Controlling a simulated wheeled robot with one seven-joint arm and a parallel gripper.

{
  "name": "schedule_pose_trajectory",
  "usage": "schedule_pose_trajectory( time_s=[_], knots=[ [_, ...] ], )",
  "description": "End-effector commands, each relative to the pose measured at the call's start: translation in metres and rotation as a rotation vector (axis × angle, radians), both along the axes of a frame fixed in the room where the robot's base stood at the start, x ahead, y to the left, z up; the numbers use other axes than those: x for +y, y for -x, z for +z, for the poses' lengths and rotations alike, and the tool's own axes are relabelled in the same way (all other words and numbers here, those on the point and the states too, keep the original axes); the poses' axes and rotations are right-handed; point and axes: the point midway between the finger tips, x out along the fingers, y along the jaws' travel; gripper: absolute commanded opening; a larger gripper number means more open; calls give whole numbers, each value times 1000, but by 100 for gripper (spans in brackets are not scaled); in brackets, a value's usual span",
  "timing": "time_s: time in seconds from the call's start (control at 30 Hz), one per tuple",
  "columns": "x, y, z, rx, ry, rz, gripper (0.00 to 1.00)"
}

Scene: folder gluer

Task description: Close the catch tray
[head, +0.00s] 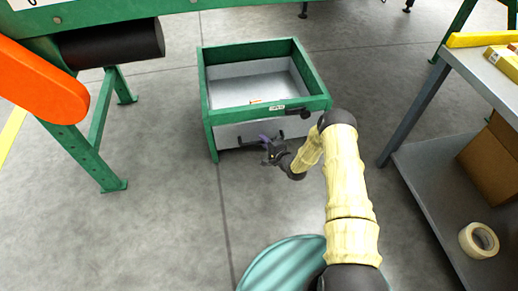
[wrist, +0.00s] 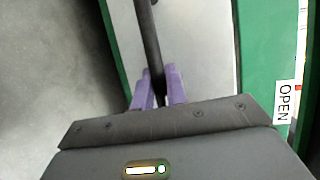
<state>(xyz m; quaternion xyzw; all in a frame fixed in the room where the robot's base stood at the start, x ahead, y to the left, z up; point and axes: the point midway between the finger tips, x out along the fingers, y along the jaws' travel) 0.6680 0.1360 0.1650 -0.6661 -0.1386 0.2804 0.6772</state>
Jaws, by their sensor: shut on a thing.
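The catch tray (head: 232,132) is a grey metal box with a green frame, low over the floor in the middle of the head view. A small orange scrap (head: 256,102) lies inside it. A dark bar handle (wrist: 149,40) runs along its front face. My gripper (head: 267,145) is at this front face. In the wrist view its purple fingers (wrist: 159,92) stand on either side of the bar, shut on it. The fingers hide part of the bar.
A green machine stand with a black roller (head: 112,44) and an orange guard (head: 38,80) is at the left. A grey bench (head: 482,75) stands at the right, with a cardboard box (head: 492,160) and a tape roll (head: 478,240) on its lower shelf. Floor around the tray is clear.

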Motion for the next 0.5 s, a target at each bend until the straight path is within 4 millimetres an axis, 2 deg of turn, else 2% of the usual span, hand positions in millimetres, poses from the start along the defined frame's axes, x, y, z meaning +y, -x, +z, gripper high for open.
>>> schedule_pose_trajectory(
  time_s=[0.13,0.4,0.43,0.5],
  knots=[
    [-7,-7,-1,3,0,-12,0],
    [-6,-9,0,0,0,-13,0],
    [-7,-9,0,0,0,-14,18],
    [-7,-9,1,-1,-1,-14,32]
  ],
)
